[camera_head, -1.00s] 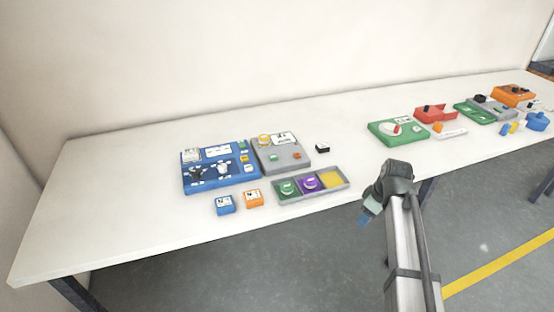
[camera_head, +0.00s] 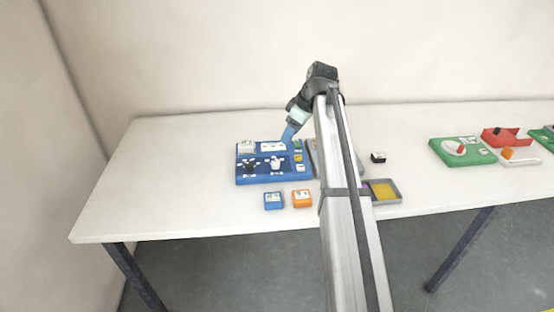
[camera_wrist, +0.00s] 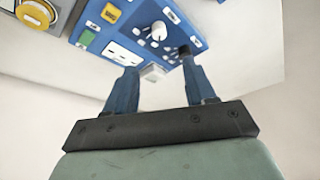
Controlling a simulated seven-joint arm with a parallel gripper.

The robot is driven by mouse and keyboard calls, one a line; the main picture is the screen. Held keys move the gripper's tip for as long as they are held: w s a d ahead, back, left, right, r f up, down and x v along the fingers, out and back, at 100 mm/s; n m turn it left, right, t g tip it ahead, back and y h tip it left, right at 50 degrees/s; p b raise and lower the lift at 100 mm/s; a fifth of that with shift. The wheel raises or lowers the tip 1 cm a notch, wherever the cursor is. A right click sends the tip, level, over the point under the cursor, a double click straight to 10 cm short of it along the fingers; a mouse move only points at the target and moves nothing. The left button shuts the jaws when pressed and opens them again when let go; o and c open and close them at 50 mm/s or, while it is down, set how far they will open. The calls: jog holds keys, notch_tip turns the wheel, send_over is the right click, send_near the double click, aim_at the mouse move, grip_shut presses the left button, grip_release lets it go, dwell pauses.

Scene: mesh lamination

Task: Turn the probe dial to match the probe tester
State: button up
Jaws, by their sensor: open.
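The blue panel (camera_head: 262,181) sits on the table left of centre in the head view. On it are a black knob (camera_head: 250,166) and a white knob (camera_head: 275,164), with small white marks around them. White labels and small coloured blocks are along its other side. I cannot tell which part is the probe dial or the probe tester. My gripper (camera_head: 290,136) is open and empty over the panel's far right part. In the wrist view its fingers (camera_wrist: 158,66) point at the panel, with the white knob (camera_wrist: 159,31) and black knob (camera_wrist: 184,50) beyond them.
A grey panel (camera_head: 313,157) is partly hidden behind my arm; its yellow knob (camera_wrist: 36,13) shows in the wrist view. A blue block (camera_head: 273,201), an orange block (camera_head: 302,199) and a tray (camera_head: 398,195) lie in front. Green and red units stand at right. The table's left end is clear.

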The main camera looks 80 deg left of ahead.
aim_at(275, 161)
jog(key=x, duration=1.3)
jog(key=shift+s+f, duration=0.1)
jog(key=shift+f, duration=0.15)
grip_shut()
